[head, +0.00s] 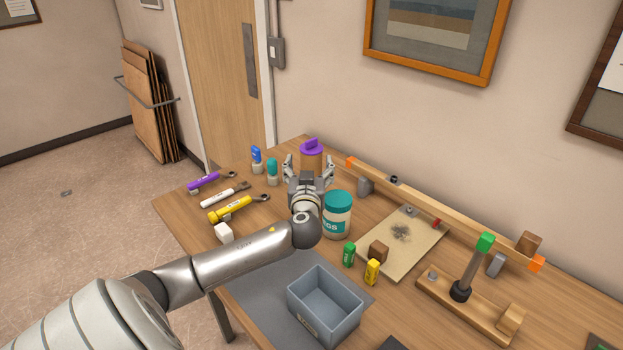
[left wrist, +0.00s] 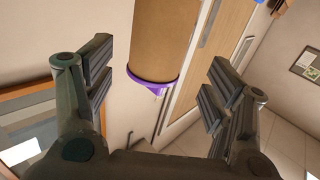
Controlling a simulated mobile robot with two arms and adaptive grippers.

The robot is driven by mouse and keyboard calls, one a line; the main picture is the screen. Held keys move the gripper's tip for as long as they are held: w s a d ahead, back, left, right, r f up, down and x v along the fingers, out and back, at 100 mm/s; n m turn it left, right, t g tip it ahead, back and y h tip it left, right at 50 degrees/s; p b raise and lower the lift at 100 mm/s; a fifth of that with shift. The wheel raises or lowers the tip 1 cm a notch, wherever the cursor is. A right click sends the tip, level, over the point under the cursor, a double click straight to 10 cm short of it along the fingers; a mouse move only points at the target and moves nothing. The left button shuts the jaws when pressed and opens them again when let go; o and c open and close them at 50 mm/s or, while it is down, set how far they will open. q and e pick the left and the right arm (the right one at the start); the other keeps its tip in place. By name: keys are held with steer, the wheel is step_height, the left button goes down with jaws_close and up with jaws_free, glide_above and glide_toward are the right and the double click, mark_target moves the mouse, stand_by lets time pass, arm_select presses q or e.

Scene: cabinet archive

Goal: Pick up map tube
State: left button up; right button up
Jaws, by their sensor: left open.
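The map tube is a brown cylinder with a purple cap (head: 311,150), standing upright at the back of the table. In the left wrist view the brown tube (left wrist: 156,38) appears upside down, with its purple rim between and beyond the fingers. My left gripper (head: 309,168) is open and empty, its two fingers pointing toward the tube from the near side. It hides the tube's lower part in the head view. The open fingers (left wrist: 160,75) also show in the left wrist view, spread wider than the tube. My right gripper is not in view.
A teal-lidded jar (head: 337,214) stands just right of the left wrist. A small teal bottle (head: 272,171) and a blue one (head: 256,160) stand left of the tube. Hand tools (head: 226,193) lie at the left. A grey bin (head: 325,305) is in front. A wooden rail (head: 440,205) runs along the back.

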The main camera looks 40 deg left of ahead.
mark_target(311, 163)
arm_select(q)
steer(key=shift+w+a+r+p, duration=0.1)
steer(key=shift+w+a+p, duration=0.2)
steer(key=shift+w+a, duration=0.15)
steer(key=x, duration=0.1)
steer(key=p+x, duration=0.1)
steer(key=x, duration=0.1)
steer(key=shift+w+f+p, duration=0.3)
steer(key=shift+w+p, duration=0.05)
steer(key=shift+w, duration=0.05)
steer(key=shift+w+a+f, duration=0.1)
steer(key=shift+w+a, duration=0.2)
steer(key=c, duration=1.5)
